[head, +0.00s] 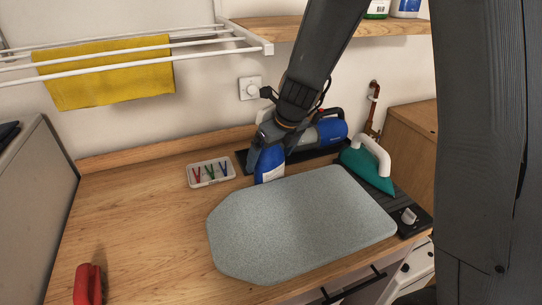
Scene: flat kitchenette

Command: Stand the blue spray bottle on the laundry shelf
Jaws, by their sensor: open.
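The blue spray bottle (270,174) stands on the wooden worktop, just behind the grey ironing pad. It has a pale label low on its front, and its top is hidden by my gripper. My gripper (257,160) is open at the bottle's upper part. I cannot tell whether the fingers touch it. The laundry shelf (290,31) is a wooden board on the back wall, above the worktop. My arm crosses in front of it and hides its middle.
A grey ironing pad (300,225) fills the front. A teal iron (366,168) and a blue handheld appliance (327,133) stand behind it. A tray of pegs (211,172) lies left of the bottle. Bottles (405,8) stand on the shelf's right. A drying rack (130,47) hangs left.

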